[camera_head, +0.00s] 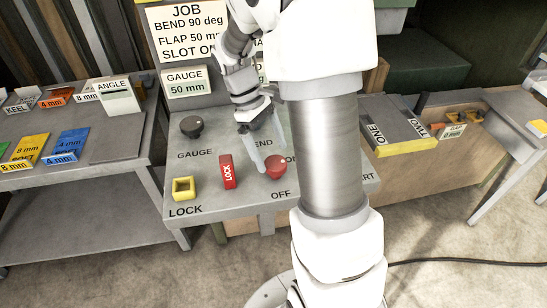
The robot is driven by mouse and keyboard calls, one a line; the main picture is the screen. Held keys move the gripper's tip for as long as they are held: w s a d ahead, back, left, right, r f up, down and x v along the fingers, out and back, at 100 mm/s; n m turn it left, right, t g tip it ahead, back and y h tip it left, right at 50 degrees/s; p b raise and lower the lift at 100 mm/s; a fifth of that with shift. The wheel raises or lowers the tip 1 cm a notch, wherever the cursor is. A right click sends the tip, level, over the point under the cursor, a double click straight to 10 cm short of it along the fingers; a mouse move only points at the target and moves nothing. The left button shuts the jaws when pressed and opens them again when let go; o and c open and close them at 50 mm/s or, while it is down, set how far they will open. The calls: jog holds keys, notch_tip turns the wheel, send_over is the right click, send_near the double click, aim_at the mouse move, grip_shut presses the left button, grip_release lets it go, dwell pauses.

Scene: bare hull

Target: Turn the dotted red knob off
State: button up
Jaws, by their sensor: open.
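The dotted red knob (276,167) sits on the sloped grey control panel (225,200), with small dark dots on its top. The word OFF is printed below it and part of ON shows to its right, beside my arm. My gripper (257,150) is open just above and to the left of the knob, with its pale fingers pointing down at the panel. I cannot tell whether a finger touches the knob. My arm hides the panel's right part.
Left of the knob are a red LOCK piece (227,172), a yellow square socket (183,188) and a black GAUGE knob (191,126). A JOB sign (188,30) stands behind. A left table (110,150) holds coloured labelled cards. Blocks marked ONE and TWO (405,135) lie right.

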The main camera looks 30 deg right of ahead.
aim_at(276, 169)
jog(key=shift+x, duration=1.35)
jog(key=c, duration=1.4)
